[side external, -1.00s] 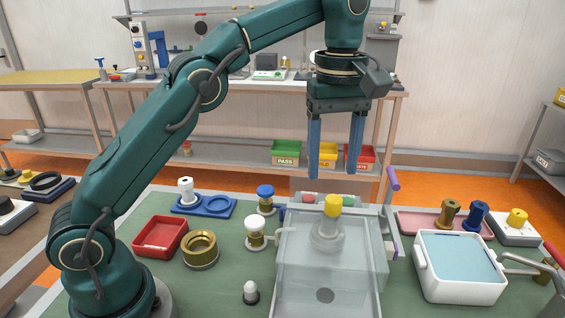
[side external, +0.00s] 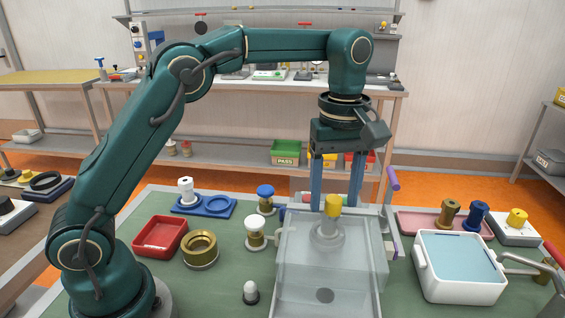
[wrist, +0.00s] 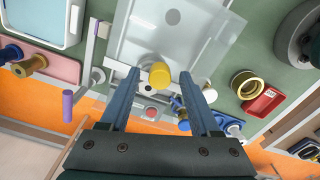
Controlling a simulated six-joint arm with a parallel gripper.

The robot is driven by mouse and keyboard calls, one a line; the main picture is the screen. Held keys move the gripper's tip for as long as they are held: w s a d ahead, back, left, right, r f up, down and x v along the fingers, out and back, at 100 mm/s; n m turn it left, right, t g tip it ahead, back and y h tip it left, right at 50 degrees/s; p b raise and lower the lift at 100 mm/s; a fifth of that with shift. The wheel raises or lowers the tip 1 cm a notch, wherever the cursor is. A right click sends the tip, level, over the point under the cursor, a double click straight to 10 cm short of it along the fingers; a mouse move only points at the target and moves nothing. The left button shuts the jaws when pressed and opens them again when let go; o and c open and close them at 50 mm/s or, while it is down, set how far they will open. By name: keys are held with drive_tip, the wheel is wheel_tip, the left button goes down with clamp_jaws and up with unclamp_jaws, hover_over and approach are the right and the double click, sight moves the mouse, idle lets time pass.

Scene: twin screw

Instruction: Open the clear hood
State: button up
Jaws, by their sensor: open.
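The clear hood (side external: 365,262) is a see-through box on the green bench, with a yellow-topped knob (side external: 333,205) rising from a round grey base near its back. In the wrist view the hood (wrist: 200,42) lies beyond the fingertips, and the yellow knob (wrist: 159,75) shows between them. My gripper (side external: 335,203) points down with its blue fingers open, one on each side of the knob in both views. It also shows in the wrist view (wrist: 160,73). I cannot tell whether either finger touches the knob. The hood appears closed.
A purple-ended lever (side external: 393,179) stands at the hood's back right. To the left are a brass ring (side external: 200,250), a red tray (side external: 160,237) and a white-and-brass knob (side external: 256,235). A white tub (side external: 430,285) stands at right, with a pink tray (side external: 415,221) behind it.

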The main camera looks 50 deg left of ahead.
clamp_jaws()
idle(1.5)
